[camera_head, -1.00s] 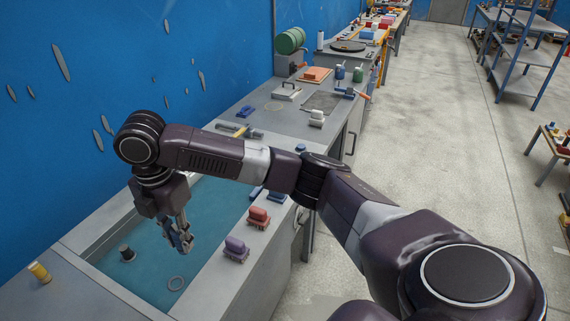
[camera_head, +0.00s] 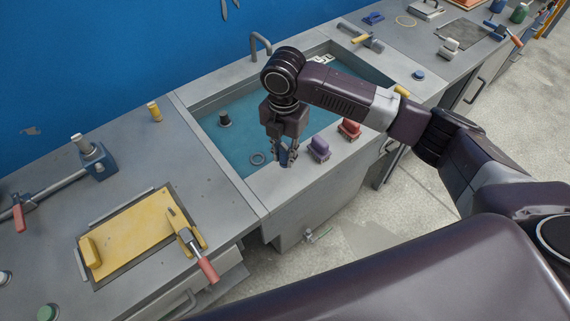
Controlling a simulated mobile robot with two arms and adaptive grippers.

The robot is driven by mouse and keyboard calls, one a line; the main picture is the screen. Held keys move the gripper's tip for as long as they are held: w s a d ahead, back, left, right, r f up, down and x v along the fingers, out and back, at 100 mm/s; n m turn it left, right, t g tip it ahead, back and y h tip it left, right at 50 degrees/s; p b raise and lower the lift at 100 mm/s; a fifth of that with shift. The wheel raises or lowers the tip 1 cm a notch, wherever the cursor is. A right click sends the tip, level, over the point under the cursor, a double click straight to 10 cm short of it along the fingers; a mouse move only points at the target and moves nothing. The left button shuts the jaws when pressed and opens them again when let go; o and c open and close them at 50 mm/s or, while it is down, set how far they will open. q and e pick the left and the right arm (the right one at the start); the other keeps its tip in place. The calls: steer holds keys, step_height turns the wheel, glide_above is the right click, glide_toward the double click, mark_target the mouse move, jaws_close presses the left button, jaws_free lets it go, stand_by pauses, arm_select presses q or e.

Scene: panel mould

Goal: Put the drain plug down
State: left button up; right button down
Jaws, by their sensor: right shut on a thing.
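My right gripper (camera_head: 285,155) points down by the front edge of the sink (camera_head: 192,101), left of a purple block. It is shut on a small bluish piece, which I take to be the drain plug; the fingers hide most of it, and its shape is unclear. A dark ring (camera_head: 257,158) lies in the blue-green sink, just left of the gripper. A dark upright cylinder (camera_head: 224,118) stands in the sink farther back. My left gripper is not in view.
The purple block (camera_head: 319,148) and a red block (camera_head: 350,129) sit on the front rim. A faucet (camera_head: 260,45) stands behind. A yellow board (camera_head: 130,238) with a red-handled clamp (camera_head: 198,255) lies on the left bench. Bare bench lies between board and sink.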

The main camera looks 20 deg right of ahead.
step_height(320, 180, down, 2)
steer(key=shift+a, duration=0.1)
step_height(320, 180, down, 4)
steer(key=shift+f+p, duration=0.1)
steer(key=shift+p, duration=0.35)
steer(key=shift+f, duration=0.15)
steer(key=shift+f, duration=0.15)
steer(key=c, duration=1.7)
jaws_free()
steer(key=shift+c, duration=0.2)
